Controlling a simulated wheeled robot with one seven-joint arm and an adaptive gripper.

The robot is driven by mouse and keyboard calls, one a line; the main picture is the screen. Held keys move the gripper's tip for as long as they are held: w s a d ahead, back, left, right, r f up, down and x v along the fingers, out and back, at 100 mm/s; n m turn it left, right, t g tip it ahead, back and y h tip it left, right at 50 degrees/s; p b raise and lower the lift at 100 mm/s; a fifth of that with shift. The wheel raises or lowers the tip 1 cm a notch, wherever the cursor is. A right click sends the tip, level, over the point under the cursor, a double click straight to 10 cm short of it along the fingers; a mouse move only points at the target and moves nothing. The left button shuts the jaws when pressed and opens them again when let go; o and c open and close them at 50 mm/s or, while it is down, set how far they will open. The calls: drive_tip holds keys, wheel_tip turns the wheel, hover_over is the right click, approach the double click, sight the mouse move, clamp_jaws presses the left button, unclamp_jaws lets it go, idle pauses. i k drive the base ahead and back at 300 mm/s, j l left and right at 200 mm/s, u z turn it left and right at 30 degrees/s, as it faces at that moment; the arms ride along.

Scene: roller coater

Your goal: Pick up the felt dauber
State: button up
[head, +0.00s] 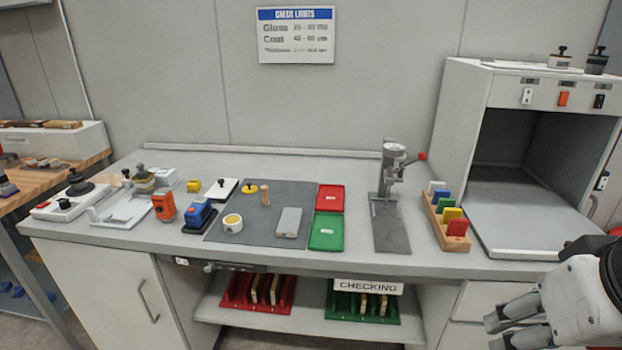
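A small upright wooden peg-like piece (265,195), which looks like the felt dauber, stands on the dark grey mat (300,197) at mid-bench. Its felt end cannot be made out at this size. A small white pot with a yellow inside (232,224) is to its front left, and a yellow disc with a dark knob (249,188) lies just left of it. My gripper (492,332) is at the lower right corner, in front of the bench and far from the dauber. Its two fingers point left, apart, with nothing seen between them. Part of it is cut off by the frame.
A grey block (289,222), a red tray (330,198) and a green tray (326,231) are right of the dauber. A lever press (391,180), a rack of coloured tiles (447,217) and an open cabinet (530,226) stand farther right. Instruments crowd the left.

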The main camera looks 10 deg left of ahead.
sight(263, 189)
drive_tip(key=i+j, duration=0.3)
drive_tip(key=j, duration=0.15)
drive_tip(key=i+j, duration=0.3)
drive_tip(key=j, duration=0.15)
drive_tip(key=i+j, duration=0.25)
drive_tip(key=j, duration=0.2)
drive_tip(key=i+j, duration=0.3)
drive_tip(key=j, duration=0.15)
drive_tip(key=i+j, duration=0.3)
drive_tip(key=j, duration=0.15)
